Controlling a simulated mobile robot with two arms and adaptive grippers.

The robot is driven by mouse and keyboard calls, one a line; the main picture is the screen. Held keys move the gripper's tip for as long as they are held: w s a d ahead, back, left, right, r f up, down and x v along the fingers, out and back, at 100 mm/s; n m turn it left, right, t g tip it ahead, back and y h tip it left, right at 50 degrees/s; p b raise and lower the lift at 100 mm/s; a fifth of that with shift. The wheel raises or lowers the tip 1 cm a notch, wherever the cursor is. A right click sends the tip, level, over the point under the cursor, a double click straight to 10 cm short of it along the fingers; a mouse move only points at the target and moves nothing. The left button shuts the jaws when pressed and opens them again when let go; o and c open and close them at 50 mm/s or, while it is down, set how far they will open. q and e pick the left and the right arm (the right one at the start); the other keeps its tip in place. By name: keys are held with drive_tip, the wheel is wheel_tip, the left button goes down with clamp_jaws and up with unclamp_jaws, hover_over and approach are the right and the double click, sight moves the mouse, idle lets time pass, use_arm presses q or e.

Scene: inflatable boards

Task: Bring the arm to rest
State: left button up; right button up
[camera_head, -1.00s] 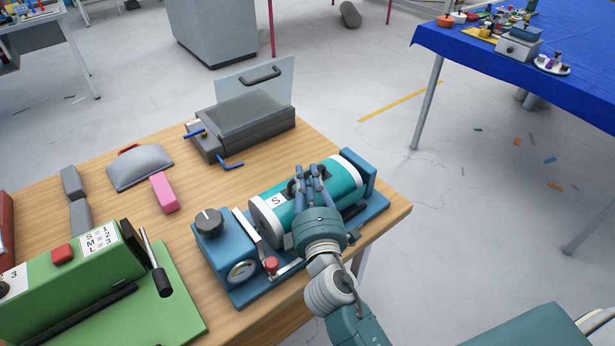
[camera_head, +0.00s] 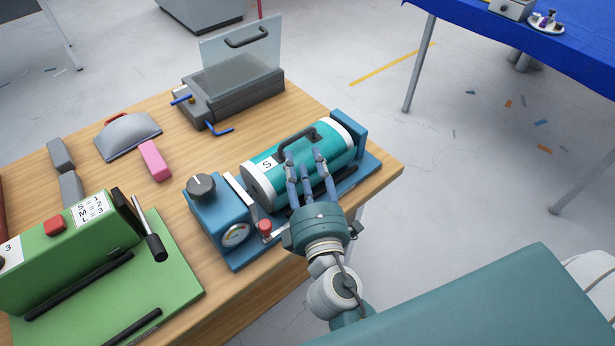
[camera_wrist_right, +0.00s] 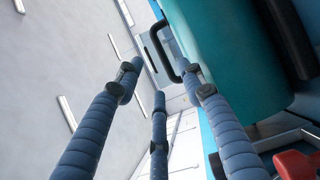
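My right gripper (camera_head: 306,172) is open, with its blue fingers spread in front of the teal cylinder (camera_head: 330,165). The cylinder has white end bands, an "S" label and a dark handle (camera_head: 297,138), and lies in a blue machine (camera_head: 222,212) with a knob and a gauge. In the right wrist view the spread fingers (camera_wrist_right: 150,85) hold nothing; the dark handle (camera_wrist_right: 160,50) and the cylinder (camera_wrist_right: 225,60) are beyond them. Whether a finger touches the cylinder cannot be told. My left gripper is not in view.
The wooden table (camera_head: 180,180) also carries a green machine (camera_head: 70,255), a pink block (camera_head: 155,160), a grey cushion-like piece (camera_head: 128,136) and a dark box with a raised clear lid (camera_head: 242,60). Open floor lies to the right, before the blue-covered table (camera_head: 570,50).

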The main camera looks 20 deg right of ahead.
drive_tip(key=shift+s+a+r, duration=0.1)
drive_tip(key=shift+s+a, duration=0.1)
drive_tip(key=shift+s, duration=0.95)
drive_tip(key=shift+s+a, duration=0.15)
drive_tip(key=shift+s, duration=0.95)
